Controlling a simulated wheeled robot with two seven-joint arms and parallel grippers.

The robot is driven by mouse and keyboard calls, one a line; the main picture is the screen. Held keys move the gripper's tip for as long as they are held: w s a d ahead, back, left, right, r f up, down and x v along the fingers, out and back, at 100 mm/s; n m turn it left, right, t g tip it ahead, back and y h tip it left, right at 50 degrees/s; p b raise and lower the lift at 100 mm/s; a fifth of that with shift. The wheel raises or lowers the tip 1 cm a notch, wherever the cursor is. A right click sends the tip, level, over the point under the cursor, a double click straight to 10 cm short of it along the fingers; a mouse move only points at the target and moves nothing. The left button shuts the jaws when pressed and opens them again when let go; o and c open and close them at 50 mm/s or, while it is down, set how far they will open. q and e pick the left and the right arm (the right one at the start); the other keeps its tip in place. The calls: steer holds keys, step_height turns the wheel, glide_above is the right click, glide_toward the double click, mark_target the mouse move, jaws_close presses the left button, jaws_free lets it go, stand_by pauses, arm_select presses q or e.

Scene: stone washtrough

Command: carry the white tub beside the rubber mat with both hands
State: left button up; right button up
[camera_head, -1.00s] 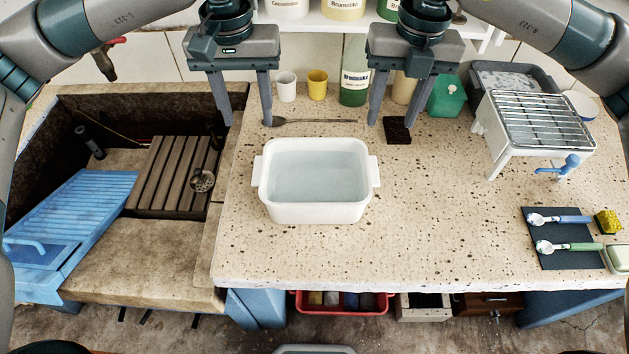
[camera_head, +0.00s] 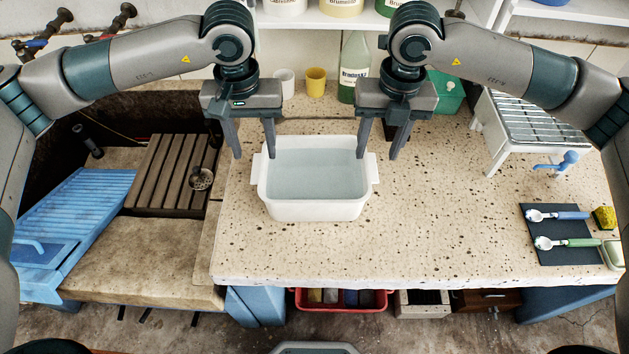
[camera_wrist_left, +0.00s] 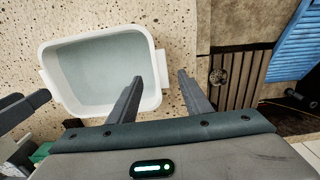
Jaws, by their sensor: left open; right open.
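The white tub (camera_head: 318,210) stands on the speckled stone counter and holds water or a similar pale liquid. It has a lug handle on each side. My left gripper (camera_head: 254,157) is open at the tub's left handle (camera_head: 258,172), its fingers above and either side of it. The left wrist view shows that handle (camera_wrist_left: 163,68) between the open fingertips (camera_wrist_left: 160,75). My right gripper (camera_head: 378,157) is open at the right handle (camera_head: 375,171). Neither gripper is closed on the tub. A dark mat (camera_head: 572,255), probably the rubber mat, lies at the right, under two spoons.
A wire rack stand (camera_head: 521,120) with a blue tap stands at back right. A yellow sponge (camera_head: 605,217) lies beside the mat. Cups and bottles stand behind the grippers. A sunken basin with a wooden slatted board (camera_head: 172,172) is at left. The counter between tub and mat is clear.

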mark_target(258, 166)
arm_select(q)
step_height(258, 166, down, 8)
steer(key=shift+r, duration=0.25)
arm_select(e)
steer(key=f, duration=0.7)
steer(key=shift+a+f, duration=0.2)
steer(key=shift+f, duration=0.05)
arm_select(q)
jaws_close()
arm_select(e)
jaws_close()
arm_select(q)
steer(key=shift+w+r, duration=0.15)
arm_select(e)
steer(key=shift+w+r, duration=0.15)
steer(key=shift+r, duration=0.05)
